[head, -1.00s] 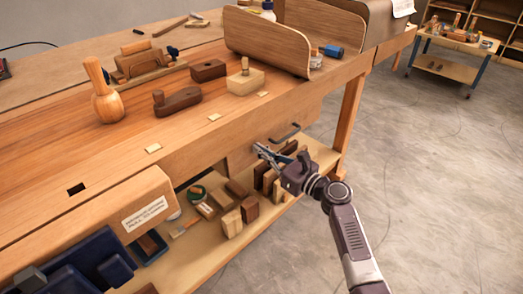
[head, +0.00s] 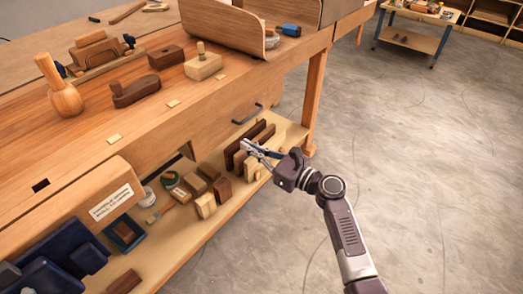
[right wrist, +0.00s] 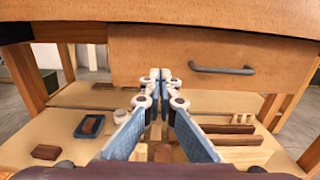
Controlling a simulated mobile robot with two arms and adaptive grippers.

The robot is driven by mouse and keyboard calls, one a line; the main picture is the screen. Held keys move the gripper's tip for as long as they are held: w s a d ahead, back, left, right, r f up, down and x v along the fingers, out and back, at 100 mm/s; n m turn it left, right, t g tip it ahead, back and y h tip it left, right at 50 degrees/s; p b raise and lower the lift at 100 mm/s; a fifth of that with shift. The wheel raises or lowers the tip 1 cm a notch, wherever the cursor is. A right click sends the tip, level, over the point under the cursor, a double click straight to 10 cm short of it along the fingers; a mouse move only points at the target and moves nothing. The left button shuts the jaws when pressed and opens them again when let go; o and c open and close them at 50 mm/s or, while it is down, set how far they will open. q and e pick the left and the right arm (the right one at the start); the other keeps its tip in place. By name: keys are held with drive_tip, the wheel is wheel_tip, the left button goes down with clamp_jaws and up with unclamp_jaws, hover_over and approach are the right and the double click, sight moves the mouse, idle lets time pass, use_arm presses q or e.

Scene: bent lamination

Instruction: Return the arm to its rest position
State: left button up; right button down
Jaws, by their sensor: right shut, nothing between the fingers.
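My right arm comes in from the lower right of the head view. Its gripper (head: 250,149) is shut and empty, in front of the workbench (head: 160,140) and below its drawer (head: 225,122). In the right wrist view the fingers (right wrist: 160,78) meet at their tips, with nothing between them. Behind them is the closed-looking drawer front (right wrist: 195,58) with its dark handle (right wrist: 222,70), up and to the right of the fingertips. The handle also shows in the head view (head: 248,114), apart from the gripper. My left gripper is not in view.
The lower shelf (head: 190,232) holds several wood blocks (head: 205,204) and a blue tray (head: 124,232). A mallet (head: 60,88), wooden planes (head: 135,92) and a bent wood panel (head: 222,30) are on the benchtop. Open floor (head: 420,180) lies to the right.

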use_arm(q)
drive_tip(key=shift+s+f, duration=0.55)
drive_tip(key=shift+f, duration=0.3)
use_arm(e)
drive_tip(key=v, duration=0.4)
drive_tip(key=shift+d, duration=0.1)
